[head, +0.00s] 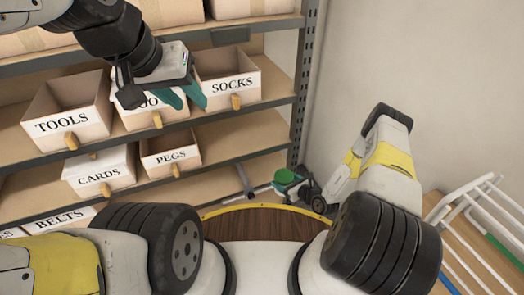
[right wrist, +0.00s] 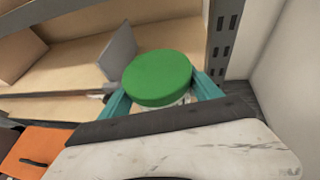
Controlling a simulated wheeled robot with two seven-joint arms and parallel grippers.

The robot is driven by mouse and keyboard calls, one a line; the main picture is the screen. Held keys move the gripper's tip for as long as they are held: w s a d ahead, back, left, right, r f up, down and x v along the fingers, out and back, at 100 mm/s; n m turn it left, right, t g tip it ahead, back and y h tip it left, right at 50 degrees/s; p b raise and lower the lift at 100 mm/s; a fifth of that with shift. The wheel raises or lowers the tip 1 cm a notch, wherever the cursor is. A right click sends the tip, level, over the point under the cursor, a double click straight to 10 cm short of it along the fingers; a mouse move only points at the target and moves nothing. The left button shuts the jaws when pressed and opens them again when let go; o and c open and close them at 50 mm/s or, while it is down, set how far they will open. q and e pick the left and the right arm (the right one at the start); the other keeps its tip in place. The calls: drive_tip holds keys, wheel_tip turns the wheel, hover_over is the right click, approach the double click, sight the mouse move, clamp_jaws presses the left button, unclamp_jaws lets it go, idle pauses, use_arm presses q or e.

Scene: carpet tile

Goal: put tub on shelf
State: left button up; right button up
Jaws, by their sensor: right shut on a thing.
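A tub with a round green lid (head: 285,175) is low beside the shelf unit's right end. Its lid also shows in the right wrist view (right wrist: 158,77), with a sliver of pale side below it; the rest is hidden. My right gripper (head: 290,184) is shut on the tub, one teal finger on each side. The shelf unit (head: 225,135) has wooden boards and grey metal edges. My left gripper (head: 170,93) is open, its teal fingers apart and empty, in front of the upper boxes.
Labelled boxes fill much of the shelves: TOOLS (head: 66,112), SOCKS (head: 228,80), PEGS (head: 171,155), CARDS (head: 100,173), BELTS (head: 60,218). Board right of PEGS is bare. A perforated metal post (head: 303,90) stands at the shelf's right end. A white rack (head: 480,215) is at far right.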

sight(279, 171)
drive_tip(key=shift+w+a+r+x, duration=0.15)
drive_tip(key=shift+r+x, duration=0.45)
drive_tip(key=shift+x, duration=2.35)
drive_tip(key=shift+w+a+r+x, duration=0.1)
drive_tip(key=shift+w+r+x, duration=0.35)
drive_tip(key=shift+x, duration=2.5)
drive_tip(key=shift+w+a+r+x, duration=0.1)
drive_tip(key=shift+r+x, duration=0.6)
drive_tip(key=shift+x, duration=2.25)
drive_tip(key=shift+f, duration=0.15)
drive_tip(key=o, duration=2)
drive_tip(key=shift+s, duration=0.1)
drive_tip(key=v, duration=1.2)
